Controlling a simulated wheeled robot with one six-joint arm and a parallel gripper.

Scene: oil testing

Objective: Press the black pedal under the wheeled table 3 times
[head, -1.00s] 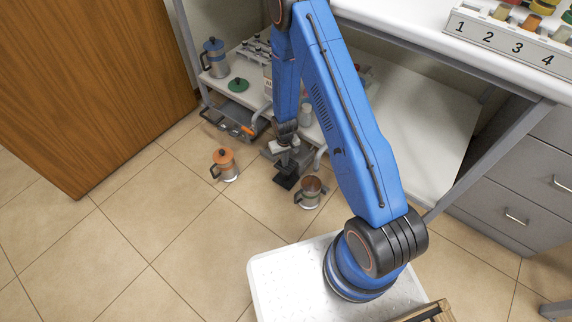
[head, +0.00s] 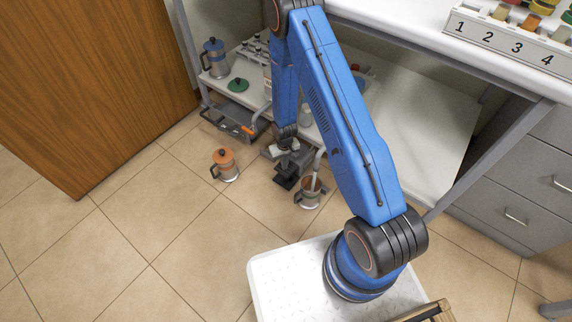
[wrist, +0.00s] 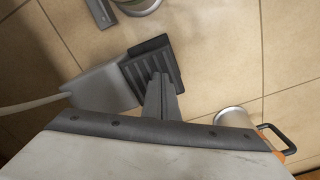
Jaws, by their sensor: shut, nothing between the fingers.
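The black ridged pedal (wrist: 142,72) is below my gripper in the wrist view, joined to a grey housing with a pale cable. In the head view the black pedal (head: 285,183) is on the floor in front of the low wheeled table (head: 248,66). My gripper (wrist: 160,82) is shut and empty, and points down. Its tips overlap the ridged plate in the wrist view. In the head view my gripper (head: 288,165) hangs right over the pedal and hides part of it. I cannot tell whether the tips touch or press the plate.
A blue-topped jug (head: 214,58) and a green lid (head: 238,85) are on the wheeled table. Floor towards the lower left is clear.

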